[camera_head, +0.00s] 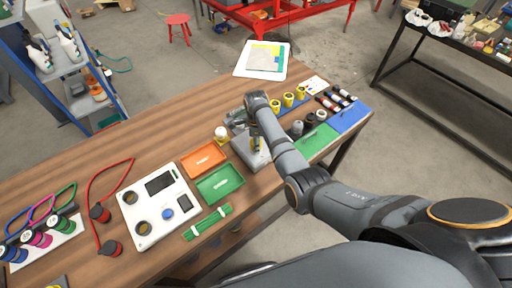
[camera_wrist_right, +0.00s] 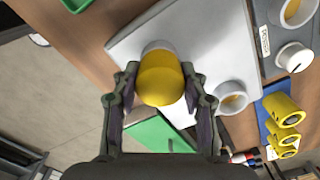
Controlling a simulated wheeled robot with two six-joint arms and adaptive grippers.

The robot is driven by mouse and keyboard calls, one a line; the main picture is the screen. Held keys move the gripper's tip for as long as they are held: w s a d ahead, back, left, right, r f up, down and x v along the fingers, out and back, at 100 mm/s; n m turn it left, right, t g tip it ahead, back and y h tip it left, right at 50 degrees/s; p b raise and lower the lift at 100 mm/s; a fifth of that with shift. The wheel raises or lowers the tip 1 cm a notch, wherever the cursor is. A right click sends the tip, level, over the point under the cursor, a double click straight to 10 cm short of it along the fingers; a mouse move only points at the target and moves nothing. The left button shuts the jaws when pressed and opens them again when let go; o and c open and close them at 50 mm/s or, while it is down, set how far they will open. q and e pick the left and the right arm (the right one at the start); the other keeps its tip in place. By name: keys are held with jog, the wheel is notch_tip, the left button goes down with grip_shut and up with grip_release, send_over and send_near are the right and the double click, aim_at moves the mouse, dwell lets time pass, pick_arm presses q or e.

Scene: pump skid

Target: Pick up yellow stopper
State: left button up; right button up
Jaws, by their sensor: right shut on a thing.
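The yellow stopper (camera_wrist_right: 161,80) sits between the two fingers of my right gripper (camera_wrist_right: 160,92) in the right wrist view. The fingers are shut on its sides. A pale rounded part (camera_wrist_right: 158,46) shows just beyond the stopper; I cannot tell whether it belongs to it. In the head view a bit of the yellow stopper (camera_head: 257,145) shows at my right gripper (camera_head: 255,136), over a grey tray (camera_head: 243,149). I cannot tell whether the stopper touches the tray. My left gripper is not in view.
Orange (camera_head: 204,158) and green (camera_head: 219,184) trays lie left of the grey tray.

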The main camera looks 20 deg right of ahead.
jog(key=shift+c, duration=0.9)
notch_tip(320, 180, up, 9)
jog(key=shift+f+b, duration=0.1)
jog(key=shift+b, duration=0.8)
jog(key=shift+r, duration=0.6)
